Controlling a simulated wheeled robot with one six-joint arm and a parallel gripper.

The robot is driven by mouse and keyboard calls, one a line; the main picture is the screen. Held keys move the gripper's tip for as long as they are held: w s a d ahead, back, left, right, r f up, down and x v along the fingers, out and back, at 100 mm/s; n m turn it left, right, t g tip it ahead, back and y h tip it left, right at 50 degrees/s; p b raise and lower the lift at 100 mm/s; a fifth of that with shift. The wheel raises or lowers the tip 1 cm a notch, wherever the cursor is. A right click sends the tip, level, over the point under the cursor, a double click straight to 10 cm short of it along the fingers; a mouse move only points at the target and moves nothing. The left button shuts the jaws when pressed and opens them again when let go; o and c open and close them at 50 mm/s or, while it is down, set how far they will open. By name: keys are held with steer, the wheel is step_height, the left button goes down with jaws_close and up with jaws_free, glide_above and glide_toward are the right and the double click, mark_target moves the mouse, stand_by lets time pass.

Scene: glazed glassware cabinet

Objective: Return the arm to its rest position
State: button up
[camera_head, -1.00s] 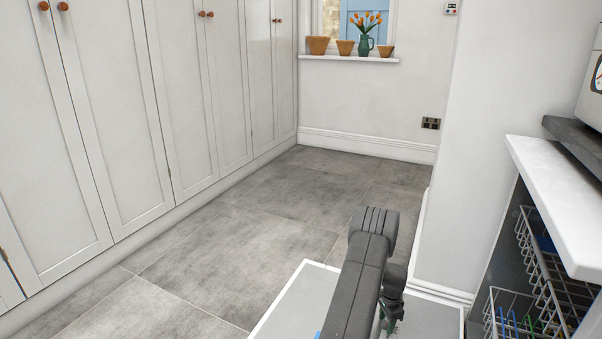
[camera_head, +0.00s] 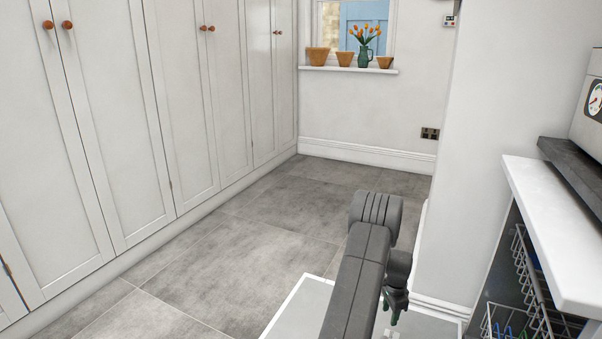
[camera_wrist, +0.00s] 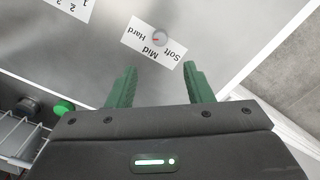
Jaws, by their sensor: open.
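My gripper (camera_wrist: 158,90) shows in the wrist view with its two green fingers apart and nothing between them. Beyond the fingers is a pale grey surface with a white label (camera_wrist: 153,40) reading "Soft", "Mid" and "Hard" around a small round knob. In the head view my arm rises from the bottom centre, bent at a dark grey joint. My gripper (camera_head: 396,305) hangs there to the right of the forearm, small and partly hidden, above a white-edged grey surface.
Closed white cupboards (camera_head: 130,120) line the left. Wire baskets (camera_head: 535,300) stand under a white worktop (camera_head: 555,225) at the right. Grey tiled floor (camera_head: 240,265) is clear ahead. Pots and a flower jug (camera_head: 364,56) stand on the far sill (camera_head: 345,70).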

mark_target(385, 338)
step_height(385, 338, down, 13)
steer(key=b, duration=0.5)
steer(key=shift+b, duration=0.35)
steer(key=shift+r+n+p, duration=0.3)
steer(key=shift+r+p, duration=0.1)
steer(key=shift+p, duration=0.05)
steer(key=n+p, duration=0.2)
steer(key=n, duration=0.4)
steer(key=n+p, duration=0.3)
steer(key=n, duration=0.2)
steer(key=shift+r, duration=0.15)
steer(key=shift+r+n, duration=0.2)
steer(key=shift+n, duration=0.1)
step_height(385, 338, up, 10)
steer(key=p, duration=0.3)
steer(key=shift+r, duration=0.15)
